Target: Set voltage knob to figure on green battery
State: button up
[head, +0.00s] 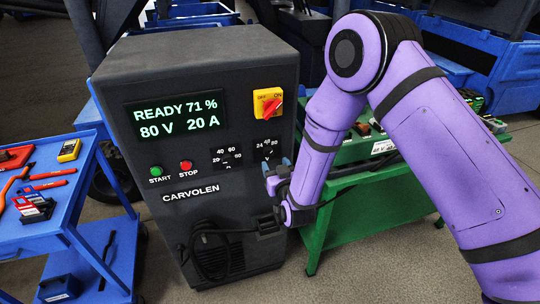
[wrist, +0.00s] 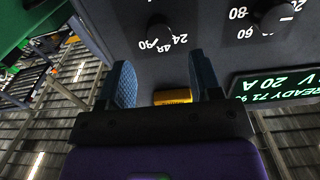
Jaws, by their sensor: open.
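The dark charger cabinet (head: 180,110) has a lit display (head: 178,116) reading READY 71 %, 80 V, 20 A. The voltage knob (head: 268,154), marked 24, 48 and 80, is at the lower right of its front.
The other knob (head: 230,158), marked 20 to 80, sits left of the voltage knob. A yellow-red OFF/ON switch (head: 268,103) is above. START (head: 156,171) and STOP (head: 186,167) buttons are at left. A cable hangs below. A blue tool cart (head: 60,225) stands left.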

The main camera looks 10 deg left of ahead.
aim_at(269, 153)
jog(key=x, duration=0.6)
jog(key=c, duration=0.9)
